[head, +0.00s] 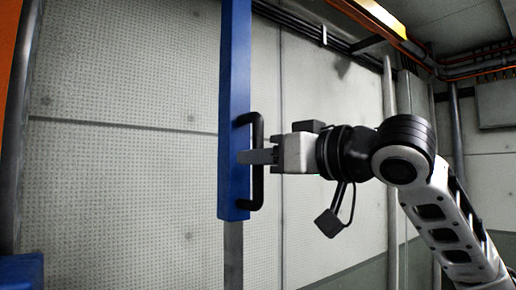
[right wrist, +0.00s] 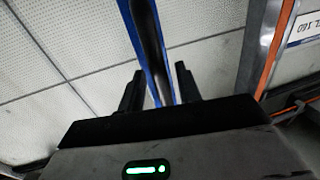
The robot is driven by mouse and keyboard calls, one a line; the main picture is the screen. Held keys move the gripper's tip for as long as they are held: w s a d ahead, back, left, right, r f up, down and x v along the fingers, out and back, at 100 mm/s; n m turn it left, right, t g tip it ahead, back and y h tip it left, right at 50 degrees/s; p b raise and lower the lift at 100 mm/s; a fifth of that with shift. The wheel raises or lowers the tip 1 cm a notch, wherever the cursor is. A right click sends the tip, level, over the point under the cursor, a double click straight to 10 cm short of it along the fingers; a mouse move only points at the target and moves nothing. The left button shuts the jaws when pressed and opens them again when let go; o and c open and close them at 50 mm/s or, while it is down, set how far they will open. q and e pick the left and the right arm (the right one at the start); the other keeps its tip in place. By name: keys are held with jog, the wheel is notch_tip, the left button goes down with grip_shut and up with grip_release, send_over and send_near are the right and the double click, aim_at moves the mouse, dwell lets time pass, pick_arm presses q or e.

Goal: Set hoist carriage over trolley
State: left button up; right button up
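A tall blue upright beam (head: 234,90) with a black D-shaped handle (head: 257,190) on its right side stands in the middle of the head view. I cannot tell whether it is part of the hoist carriage. My right gripper (head: 258,156) reaches in from the right at the handle's mid-height, with a finger crossing in front of the grip bar. In the right wrist view the fingers of my right gripper (right wrist: 158,88) are spread apart, with the black handle (right wrist: 148,35) and blue beam (right wrist: 135,40) between and beyond them. I cannot identify the trolley. My left gripper is not in view.
A grey panelled wall (head: 120,150) lies behind the beam. A blue part (head: 22,272) shows at the lower left, beside a dark post (head: 15,140). Pipes (head: 300,25) and a yellow overhead beam (head: 375,18) run above. Space left of the beam looks open.

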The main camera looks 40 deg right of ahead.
jog(key=shift+w+a, duration=0.1)
jog(key=shift+w, duration=0.55)
grip_shut()
jog(key=shift+f, duration=0.1)
